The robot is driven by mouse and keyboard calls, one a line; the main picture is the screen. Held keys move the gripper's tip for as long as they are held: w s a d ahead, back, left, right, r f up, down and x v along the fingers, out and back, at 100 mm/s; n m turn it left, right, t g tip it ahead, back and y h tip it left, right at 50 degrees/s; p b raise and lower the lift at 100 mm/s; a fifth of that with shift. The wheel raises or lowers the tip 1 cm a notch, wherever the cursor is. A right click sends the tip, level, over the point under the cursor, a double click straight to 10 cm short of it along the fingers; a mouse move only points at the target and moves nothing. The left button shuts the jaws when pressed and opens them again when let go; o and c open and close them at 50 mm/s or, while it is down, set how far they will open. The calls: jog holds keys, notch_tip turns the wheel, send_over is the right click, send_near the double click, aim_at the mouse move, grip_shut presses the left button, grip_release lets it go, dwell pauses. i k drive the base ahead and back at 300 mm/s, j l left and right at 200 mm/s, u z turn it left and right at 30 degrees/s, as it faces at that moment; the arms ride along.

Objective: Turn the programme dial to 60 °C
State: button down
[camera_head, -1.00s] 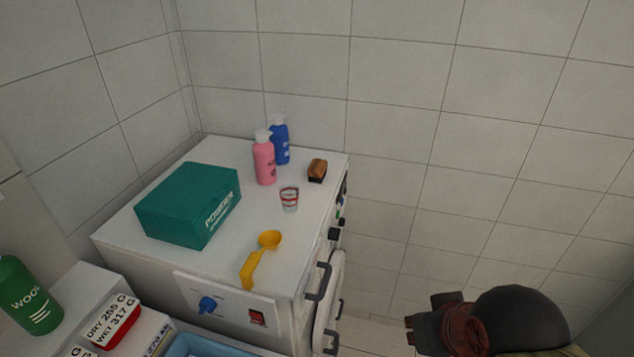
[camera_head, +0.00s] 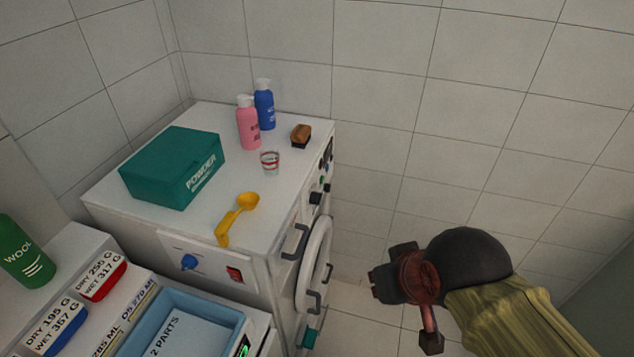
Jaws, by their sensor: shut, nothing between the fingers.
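The white washing machine (camera_head: 250,245) stands at the centre left. Its front faces right and shows only at a steep angle. A dark knob (camera_head: 316,198) sticks out of the front panel near the top edge; I cannot read any markings around it or tell its setting. A blue knob (camera_head: 188,262) sits on a white panel on the side nearer the camera. My gripper (camera_head: 384,282) is at the lower right, to the right of the machine front and apart from it. It holds nothing. Its fingertips are small and partly hidden by its own body.
A green powder box (camera_head: 172,168), yellow scoop (camera_head: 237,218), pink bottle (camera_head: 248,125), blue bottle (camera_head: 264,105), measuring cup (camera_head: 270,161) and brush (camera_head: 301,135) stand on top. Handles and the round door (camera_head: 318,262) project from the front. A blue tray (camera_head: 172,300) is nearer. Floor right of the machine is clear.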

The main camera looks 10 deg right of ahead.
aim_at(315, 197)
jog(key=l+u, duration=0.25)
jog(key=l, duration=1.15)
